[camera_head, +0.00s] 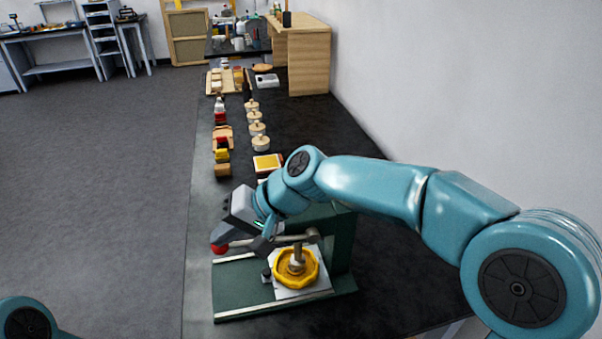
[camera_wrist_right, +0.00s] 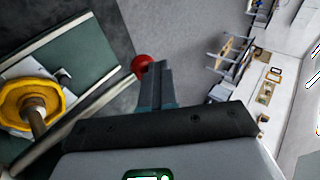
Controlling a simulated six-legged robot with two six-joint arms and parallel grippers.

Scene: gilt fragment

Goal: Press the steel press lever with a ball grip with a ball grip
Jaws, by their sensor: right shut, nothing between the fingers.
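The steel press lever (camera_head: 290,239) runs out to the left from its mount on a green press base (camera_head: 240,311). It ends in a red ball grip (camera_head: 220,249). In the right wrist view the red ball grip (camera_wrist_right: 142,63) sits just left of my fingertips, and the lever's rod (camera_wrist_right: 100,98) runs down-left from it. My right gripper (camera_head: 222,236) is shut and empty, with its fingertips right by the ball. I cannot tell whether they touch it. In the wrist view the shut fingers (camera_wrist_right: 157,75) point toward the ball's side. My left gripper is out of view.
Further back on the dark bench are several round wooden-looking pieces (camera_head: 257,129), small coloured blocks (camera_head: 222,156) and a yellow-topped box (camera_head: 267,162). A wall runs along the right.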

